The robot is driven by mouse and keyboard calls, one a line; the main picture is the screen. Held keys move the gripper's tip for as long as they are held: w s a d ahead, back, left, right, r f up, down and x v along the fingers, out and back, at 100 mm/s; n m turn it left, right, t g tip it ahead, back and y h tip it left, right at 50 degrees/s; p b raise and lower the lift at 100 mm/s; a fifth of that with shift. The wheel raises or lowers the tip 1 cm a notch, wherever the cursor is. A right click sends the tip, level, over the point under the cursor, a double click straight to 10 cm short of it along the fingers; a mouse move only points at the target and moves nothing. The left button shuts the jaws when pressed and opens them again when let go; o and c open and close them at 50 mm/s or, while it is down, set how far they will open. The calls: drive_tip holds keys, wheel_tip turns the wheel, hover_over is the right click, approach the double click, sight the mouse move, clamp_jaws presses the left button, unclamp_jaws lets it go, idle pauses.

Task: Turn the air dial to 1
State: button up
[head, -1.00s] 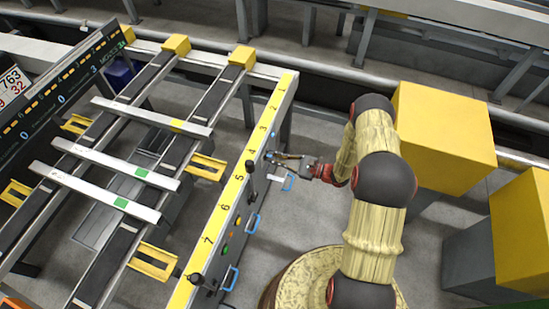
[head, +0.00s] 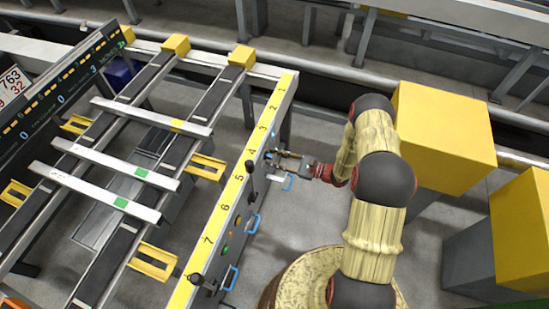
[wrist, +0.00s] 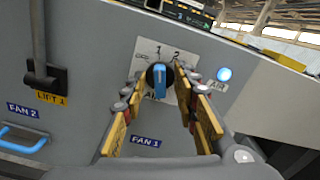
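The air dial (wrist: 159,78) is a black round switch with a blue bar handle on a white plate, on the grey panel in the wrist view. The plate shows a 1 at its top and a 2 to the right of it. The blue handle stands nearly upright, its upper end toward the 1. My gripper (wrist: 162,92) is open, with one finger on each side of the dial; I cannot tell whether either touches it. In the head view my gripper (head: 274,157) is at the panel's side near the yellow strip's 4. The plate's lower part is partly hidden.
A black lift lever (wrist: 40,70) and a blue handle (wrist: 22,139) are at the left. Yellow-topped boxes (head: 445,125) stand right of my arm.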

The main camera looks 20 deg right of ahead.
drive_tip(key=shift+d, duration=0.15)
drive_tip(key=v, duration=1.1)
drive_tip(key=shift+s+d, duration=0.25)
drive_tip(key=shift+d, duration=0.05)
